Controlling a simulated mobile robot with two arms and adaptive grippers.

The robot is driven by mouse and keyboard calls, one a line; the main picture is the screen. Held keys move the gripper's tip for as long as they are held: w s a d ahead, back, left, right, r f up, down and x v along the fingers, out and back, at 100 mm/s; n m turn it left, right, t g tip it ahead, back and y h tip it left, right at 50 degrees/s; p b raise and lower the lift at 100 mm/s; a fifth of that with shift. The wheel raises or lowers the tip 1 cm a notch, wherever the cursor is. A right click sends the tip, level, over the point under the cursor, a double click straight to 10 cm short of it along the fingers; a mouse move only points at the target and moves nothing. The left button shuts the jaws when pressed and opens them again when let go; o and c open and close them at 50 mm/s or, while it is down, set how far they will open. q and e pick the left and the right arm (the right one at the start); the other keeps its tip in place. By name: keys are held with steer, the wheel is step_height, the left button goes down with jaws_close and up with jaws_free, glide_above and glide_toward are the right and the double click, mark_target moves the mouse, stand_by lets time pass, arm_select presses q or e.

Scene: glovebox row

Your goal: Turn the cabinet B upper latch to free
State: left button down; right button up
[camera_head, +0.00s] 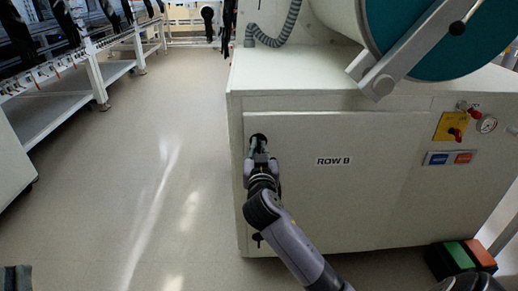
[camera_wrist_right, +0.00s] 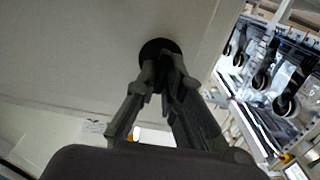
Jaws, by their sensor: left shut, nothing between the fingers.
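The cabinet labelled ROW B (camera_head: 333,161) has a cream front door. Its upper latch is a dark round fitting near the door's left edge, showing as a black disc in the right wrist view (camera_wrist_right: 156,48). My right gripper (camera_head: 259,146) is at this latch, its fingers closed around the dark handle and hiding most of it; it also shows in the right wrist view (camera_wrist_right: 164,80). The handle's exact angle is hard to read. A lower latch (camera_head: 257,239) shows below on the same edge. My left gripper (camera_head: 15,279) is partly visible at the bottom left corner, shut and empty, away from the cabinet.
A teal drum end with a grey bar handle (camera_head: 405,55) overhangs the cabinet top. A green and red pedal (camera_head: 462,256) stands on the floor. The floor (camera_head: 140,190) left of the cabinet is clear.

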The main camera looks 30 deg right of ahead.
jaws_close()
